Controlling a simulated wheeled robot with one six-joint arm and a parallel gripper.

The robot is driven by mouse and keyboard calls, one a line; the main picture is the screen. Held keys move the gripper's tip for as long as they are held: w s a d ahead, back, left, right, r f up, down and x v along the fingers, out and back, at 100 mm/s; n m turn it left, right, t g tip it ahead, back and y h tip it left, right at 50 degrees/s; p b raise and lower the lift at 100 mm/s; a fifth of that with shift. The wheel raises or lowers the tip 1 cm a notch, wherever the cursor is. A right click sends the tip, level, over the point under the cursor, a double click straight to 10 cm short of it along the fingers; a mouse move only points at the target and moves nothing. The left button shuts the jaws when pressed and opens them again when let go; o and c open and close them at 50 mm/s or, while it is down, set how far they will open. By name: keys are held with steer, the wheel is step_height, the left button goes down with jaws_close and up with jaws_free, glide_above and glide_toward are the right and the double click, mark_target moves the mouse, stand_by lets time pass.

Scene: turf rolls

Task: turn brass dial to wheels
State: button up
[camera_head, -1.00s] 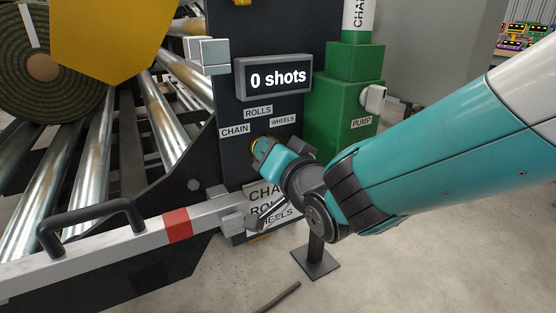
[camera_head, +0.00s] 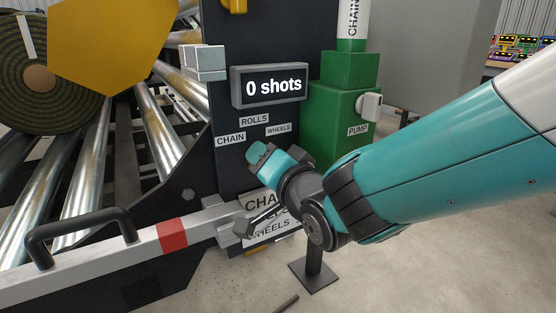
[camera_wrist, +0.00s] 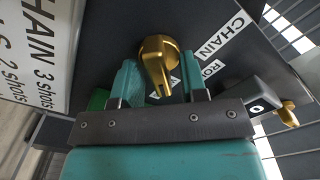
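The brass dial (camera_wrist: 157,62) sits on the dark panel in the wrist view, with its narrow pointer end turned toward my gripper. My gripper (camera_wrist: 159,68) is open, with one teal finger on each side of the dial. I see a gap on both sides, wider on the right finger's side. In the head view my gripper (camera_head: 261,156) is at the panel just below the labels and hides the dial. The wheels label (camera_head: 278,129) is at the upper right of the gripper, the rolls label (camera_head: 254,120) above, the chain label (camera_head: 230,139) at the left.
A display (camera_head: 268,86) above the labels reads "0 shots". A green pump housing (camera_head: 340,115) stands to the right. A grey bar with a black handle (camera_head: 80,232) runs along the lower left. A white instruction sign (camera_head: 268,220) is below my gripper, partly covered.

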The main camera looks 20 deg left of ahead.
steer(key=b+v, duration=0.2)
steer(key=v, duration=1.5)
steer(key=shift+d+b, duration=0.25)
steer(key=shift+b, duration=0.05)
steer(key=shift+s, duration=0.1)
steer(key=w+d+f+g+h+p, duration=0.2)
steer(key=d+f+g+h, duration=0.2)
steer(key=d+h, duration=0.6)
steer(key=s+d+r+n+g+p, duration=0.2)
steer(key=s+d+n+g, duration=0.4)
steer(key=s+d+g, duration=0.4)
step_height(320, 180, up, 38)
steer(key=s+t+p, duration=0.1)
steer(key=t+p, duration=0.1)
steer(key=p, duration=3.6)
steer(key=shift+s+a+y, duration=0.25)
steer(key=shift+a+y, duration=0.05)
steer(key=shift+a, duration=0.05)
